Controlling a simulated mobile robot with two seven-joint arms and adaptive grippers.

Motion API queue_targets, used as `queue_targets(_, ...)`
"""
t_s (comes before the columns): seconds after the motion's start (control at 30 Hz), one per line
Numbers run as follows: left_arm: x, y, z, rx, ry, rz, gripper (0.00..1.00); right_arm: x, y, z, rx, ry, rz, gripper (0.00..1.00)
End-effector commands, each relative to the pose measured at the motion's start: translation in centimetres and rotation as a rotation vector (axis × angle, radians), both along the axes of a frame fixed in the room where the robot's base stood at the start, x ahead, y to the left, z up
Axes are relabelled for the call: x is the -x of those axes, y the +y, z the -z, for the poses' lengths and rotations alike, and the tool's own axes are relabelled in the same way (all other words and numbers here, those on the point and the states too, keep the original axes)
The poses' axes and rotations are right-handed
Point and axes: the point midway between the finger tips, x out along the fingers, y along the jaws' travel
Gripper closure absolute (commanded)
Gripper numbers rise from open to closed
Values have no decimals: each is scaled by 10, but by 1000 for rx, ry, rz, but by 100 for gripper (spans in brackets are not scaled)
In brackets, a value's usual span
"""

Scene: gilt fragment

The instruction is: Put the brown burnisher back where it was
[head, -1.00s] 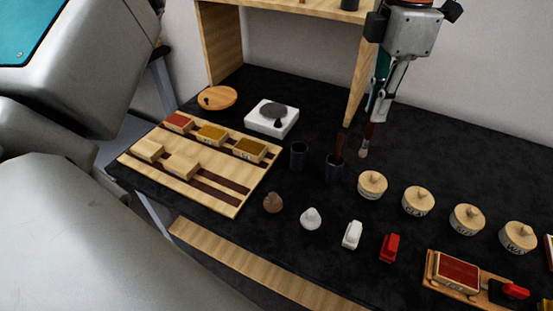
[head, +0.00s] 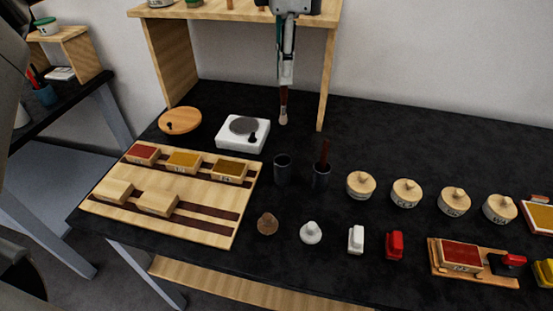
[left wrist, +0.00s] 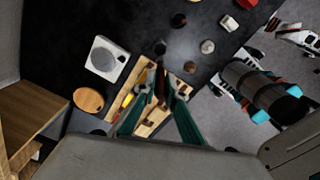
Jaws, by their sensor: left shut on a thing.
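My left gripper (head: 286,78) hangs from the top of the head view, shut on the brown burnisher (head: 284,105). The burnisher has a brown handle and a pale lower end, and points down above the black bench. Its upper part is hidden between the fingers. In the left wrist view the gripper's fingers (left wrist: 160,92) have the dark burnisher between them. Below and in front of it in the head view stand two dark cups. The left cup (head: 283,171) looks empty. The right cup (head: 321,178) holds another brown-handled tool (head: 325,152). My right gripper cannot be made out.
A wooden shelf (head: 157,62) stands behind. A white scale (head: 228,138), round wooden disc (head: 180,121) and wooden board with blocks (head: 215,231) are at left. Back right bench is clear.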

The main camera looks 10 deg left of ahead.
Motion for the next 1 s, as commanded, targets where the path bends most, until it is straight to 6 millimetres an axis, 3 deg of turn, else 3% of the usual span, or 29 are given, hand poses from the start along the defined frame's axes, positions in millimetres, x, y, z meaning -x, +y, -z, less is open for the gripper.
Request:
queue_targets(0.1,1,0,33,0,8,0,100,1,0,6,1,3,0,100)
queue_targets(0.5,1,0,123,1,5,-1,100,2,-1,12,1,8,1,100)
queue_targets(0.83,0,0,148,0,3,-3,100,3,-1,12,1,8,1,100)
queue_targets(1.0,1,0,173,0,4,-2,100,3,0,12,1,8,1,100)
